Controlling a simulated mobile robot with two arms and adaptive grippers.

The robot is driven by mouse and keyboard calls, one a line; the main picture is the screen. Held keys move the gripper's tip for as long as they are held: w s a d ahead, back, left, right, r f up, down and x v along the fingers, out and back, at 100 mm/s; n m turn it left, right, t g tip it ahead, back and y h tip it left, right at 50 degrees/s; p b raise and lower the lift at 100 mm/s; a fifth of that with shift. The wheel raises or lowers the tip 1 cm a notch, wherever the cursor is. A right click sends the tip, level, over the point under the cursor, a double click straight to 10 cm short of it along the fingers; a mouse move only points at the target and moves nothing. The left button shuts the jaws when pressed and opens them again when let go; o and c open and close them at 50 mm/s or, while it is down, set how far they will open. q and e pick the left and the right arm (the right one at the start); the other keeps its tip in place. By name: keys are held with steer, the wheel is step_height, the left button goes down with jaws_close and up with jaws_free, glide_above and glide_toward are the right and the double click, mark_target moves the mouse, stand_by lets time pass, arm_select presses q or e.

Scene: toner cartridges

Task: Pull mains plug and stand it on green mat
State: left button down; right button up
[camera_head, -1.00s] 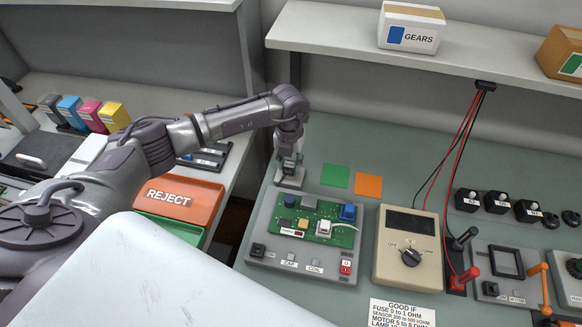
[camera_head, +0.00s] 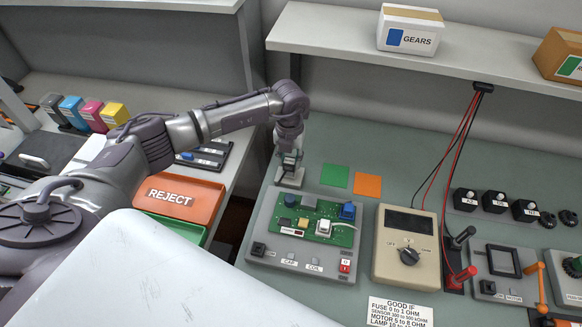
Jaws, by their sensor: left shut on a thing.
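My left gripper (camera_head: 290,162) points down at the back left of the bench, just behind the circuit-board unit (camera_head: 267,232). It is shut on the mains plug, which is small and mostly hidden by the fingers. The plug is at a pale grey socket block (camera_head: 291,179); I cannot tell whether its pins are still in the socket. The green mat (camera_head: 335,176) lies flat and bare to the right of the gripper, a short way off. My right gripper is not in view.
An orange mat (camera_head: 367,184) lies right of the green one. A beige meter (camera_head: 391,274) stands in front of them, with red and black leads hanging beyond it. An orange REJECT tray (camera_head: 170,200) is at left. A shelf (camera_head: 330,44) overhangs the back.

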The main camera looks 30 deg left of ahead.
mark_target(290, 161)
arm_select(q)
steer(key=shift+r+p, duration=1)
steer(key=shift+r, duration=0.55)
stand_by(0.6)
steer(key=shift+r+p, duration=1.3)
steer(key=shift+r, duration=0.7)
